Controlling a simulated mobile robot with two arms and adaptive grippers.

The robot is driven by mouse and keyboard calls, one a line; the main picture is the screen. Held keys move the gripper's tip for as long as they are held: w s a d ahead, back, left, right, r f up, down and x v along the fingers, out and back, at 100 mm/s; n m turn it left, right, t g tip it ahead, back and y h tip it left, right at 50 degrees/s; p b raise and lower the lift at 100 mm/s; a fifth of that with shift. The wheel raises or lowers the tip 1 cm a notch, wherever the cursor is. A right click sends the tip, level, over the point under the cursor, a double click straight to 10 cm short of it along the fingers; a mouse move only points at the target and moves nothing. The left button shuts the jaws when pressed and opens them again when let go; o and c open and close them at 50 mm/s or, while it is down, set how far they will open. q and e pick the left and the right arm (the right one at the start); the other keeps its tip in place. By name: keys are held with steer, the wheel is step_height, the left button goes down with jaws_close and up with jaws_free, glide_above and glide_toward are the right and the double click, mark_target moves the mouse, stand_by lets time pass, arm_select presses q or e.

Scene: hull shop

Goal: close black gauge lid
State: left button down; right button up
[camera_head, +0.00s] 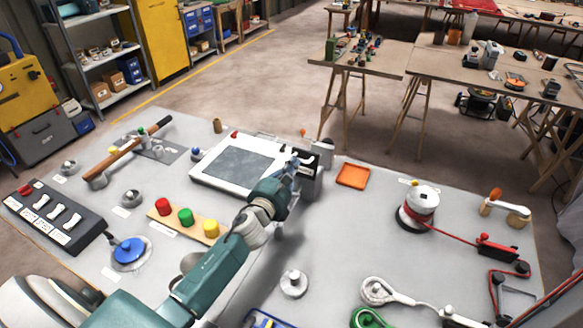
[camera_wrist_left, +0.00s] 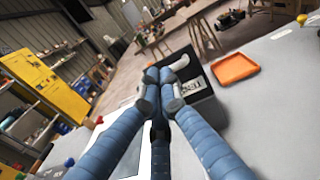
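The black gauge box (camera_head: 309,187) stands on the grey table, right of a white framed panel. It also shows in the left wrist view (camera_wrist_left: 207,112), with a dark upper part and a pale label. My left gripper (camera_head: 297,160) is at the box's upper left side and covers part of it. In the left wrist view its blue fingers (camera_wrist_left: 164,88) come together in front of the box. Nothing is clearly held between them. Whether they touch the lid, and the lid's exact angle, I cannot tell. My right gripper is not in view.
The white framed panel (camera_head: 238,164) lies left of the box. An orange tray (camera_head: 353,175) lies close on its right. A hammer (camera_head: 128,153) lies at the left. The table between tray and spool is clear.

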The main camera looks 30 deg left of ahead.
arm_select(q)
steer(key=w+b, duration=0.2)
steer(key=w, duration=0.8)
steer(key=shift+w+a, duration=0.15)
steer(key=shift+a, duration=0.2)
steer(key=shift+w, duration=0.2)
steer(key=shift+w+a+f+g+p, duration=0.15)
steer(key=shift+w+g+p, duration=0.35)
steer(key=shift+g+p, duration=0.3)
steer(key=shift+w+f+p, duration=0.2)
steer(key=shift+f+p, duration=0.1)
steer(key=shift+f, duration=0.1)
steer(key=shift+w+f, duration=0.25)
steer(key=shift+w, duration=0.05)
steer(key=shift+w+f, duration=0.1)
